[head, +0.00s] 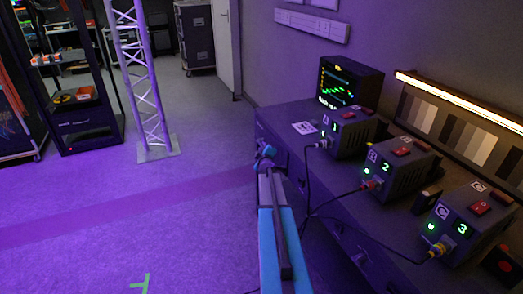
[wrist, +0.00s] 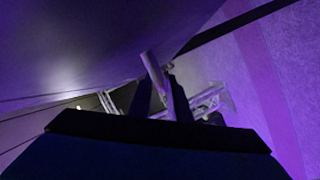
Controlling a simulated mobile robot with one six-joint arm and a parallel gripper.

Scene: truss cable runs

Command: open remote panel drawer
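The dark desk (head: 285,118) runs along the right wall, with drawer handles on its shaded front, one of them a small handle (head: 337,226). My gripper (head: 265,152) is at the desk's far front end, beside its front face. In the wrist view, a grey bar like a drawer handle (wrist: 154,72) stands out from a smooth panel (wrist: 70,50) and runs between my two dark fingers (wrist: 161,98). The fingers stand apart, one on each side, with background showing between; a firm hold is not visible. The drawer front at my gripper is mostly hidden, and no opening gap shows.
On the desk stand a monitor (head: 349,82) and numbered boxes 1 (head: 350,135), 2 (head: 402,168) and 3 (head: 473,226) with cables hanging over the front edge. A truss tower (head: 138,75) and a rack (head: 85,110) stand at left. The floor left of the desk is clear.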

